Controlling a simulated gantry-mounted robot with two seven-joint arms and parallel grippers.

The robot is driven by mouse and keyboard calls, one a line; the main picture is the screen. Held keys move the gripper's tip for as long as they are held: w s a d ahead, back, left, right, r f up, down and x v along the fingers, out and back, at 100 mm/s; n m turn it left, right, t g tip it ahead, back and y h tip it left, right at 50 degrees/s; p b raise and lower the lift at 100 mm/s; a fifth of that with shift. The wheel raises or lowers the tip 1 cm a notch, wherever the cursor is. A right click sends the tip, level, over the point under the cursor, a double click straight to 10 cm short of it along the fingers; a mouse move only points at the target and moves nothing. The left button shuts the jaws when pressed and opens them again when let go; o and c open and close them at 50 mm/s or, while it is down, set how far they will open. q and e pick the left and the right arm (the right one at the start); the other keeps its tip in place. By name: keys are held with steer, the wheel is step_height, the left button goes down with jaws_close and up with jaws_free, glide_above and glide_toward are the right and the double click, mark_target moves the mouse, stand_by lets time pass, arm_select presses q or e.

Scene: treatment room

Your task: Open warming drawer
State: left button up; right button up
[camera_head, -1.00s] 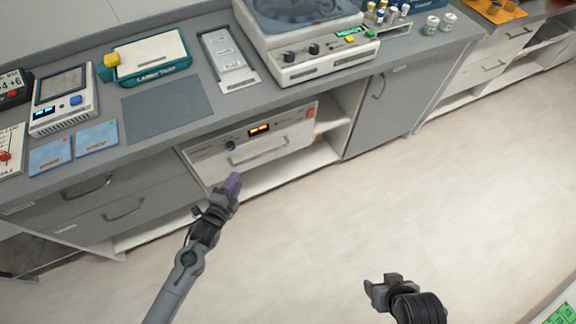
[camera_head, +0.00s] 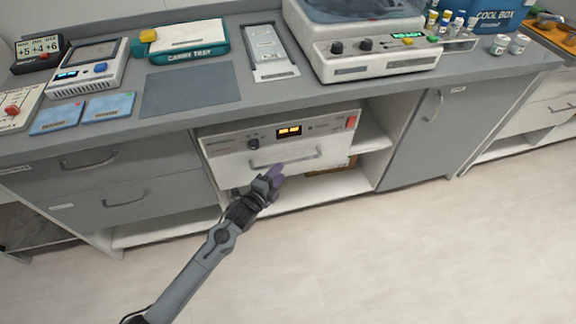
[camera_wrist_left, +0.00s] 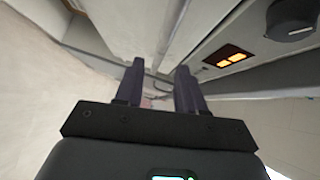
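The warming drawer (camera_head: 225,147) is a white unit under the counter, with a dark knob, an orange-lit display and a red switch above a pale bar handle (camera_head: 305,158). Its front looks shut. My left gripper (camera_head: 276,171), with purple-grey fingers, is at the handle's left part and hides some of it. In the left wrist view my left gripper (camera_wrist_left: 158,80) has its fingers apart, with a pale bar running toward the gap. I cannot tell whether the fingers touch the handle. The lit display (camera_wrist_left: 229,59) and knob (camera_wrist_left: 291,18) show at upper right. My right gripper is out of view.
Grey drawers (camera_head: 110,175) stand left and a grey cupboard door (camera_head: 425,140) right. The floor (camera_head: 400,250) in front is clear.

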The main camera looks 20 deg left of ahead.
mark_target(288, 162)
arm_select(q)
steer(key=b+x, duration=0.3)
steer(key=x, duration=0.4)
steer(key=shift+c, duration=0.5)
jaws_close()
